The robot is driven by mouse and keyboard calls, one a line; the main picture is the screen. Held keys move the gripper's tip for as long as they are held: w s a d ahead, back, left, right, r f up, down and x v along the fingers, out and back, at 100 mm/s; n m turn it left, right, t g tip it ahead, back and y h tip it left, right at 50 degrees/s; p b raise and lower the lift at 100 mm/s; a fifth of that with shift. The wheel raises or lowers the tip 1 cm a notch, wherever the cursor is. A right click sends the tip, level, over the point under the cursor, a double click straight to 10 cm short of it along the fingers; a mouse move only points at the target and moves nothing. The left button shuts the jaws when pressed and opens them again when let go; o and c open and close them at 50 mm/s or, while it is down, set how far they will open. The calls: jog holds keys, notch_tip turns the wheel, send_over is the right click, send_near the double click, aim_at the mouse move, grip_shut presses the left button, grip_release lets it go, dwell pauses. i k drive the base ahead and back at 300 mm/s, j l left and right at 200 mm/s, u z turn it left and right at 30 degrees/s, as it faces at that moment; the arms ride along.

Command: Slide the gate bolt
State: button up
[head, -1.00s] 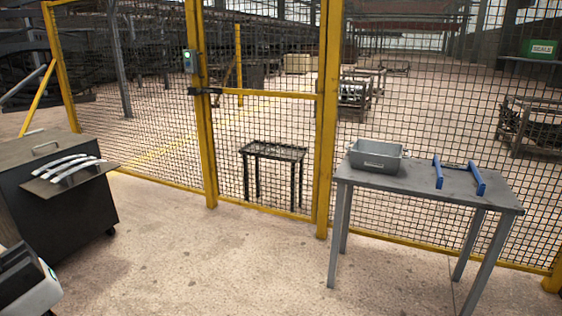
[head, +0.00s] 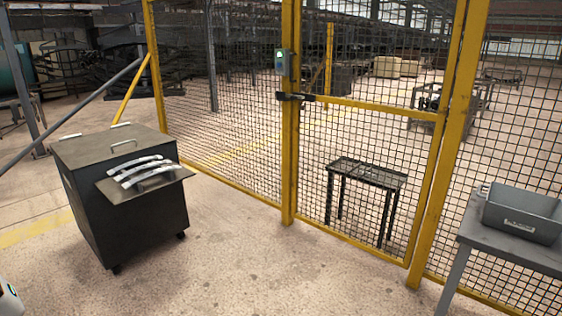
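The gate (head: 372,103) is a yellow-framed mesh door in the yellow mesh fence, and it looks closed. The gate bolt (head: 295,97) is a dark bar with a block, lying level across the left gate post at about the height of the gate's middle rail. Its exact slide position is too small to tell. A grey box with a green light (head: 282,62) is on the post just above the bolt.
A dark wheeled cabinet (head: 125,225) with curved metal pieces (head: 145,171) on its shelf stands at the left. A grey table (head: 510,245) with a metal bin (head: 522,213) stands at the right. A small black stand (head: 366,173) is behind the gate. The floor before the gate is clear.

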aim_at(293, 97)
jog(key=i+j+u, duration=0.2)
jog(key=i, duration=1)
jog(key=i+j+z, duration=0.25)
jog(key=i, duration=0.3)
jog(key=i+j+z, duration=0.25)
jog(key=i+j, duration=0.6)
jog(key=i, duration=0.15)
jog(key=i+j+u, duration=0.15)
jog(key=i+j, duration=0.25)
jog(key=i, duration=0.2)
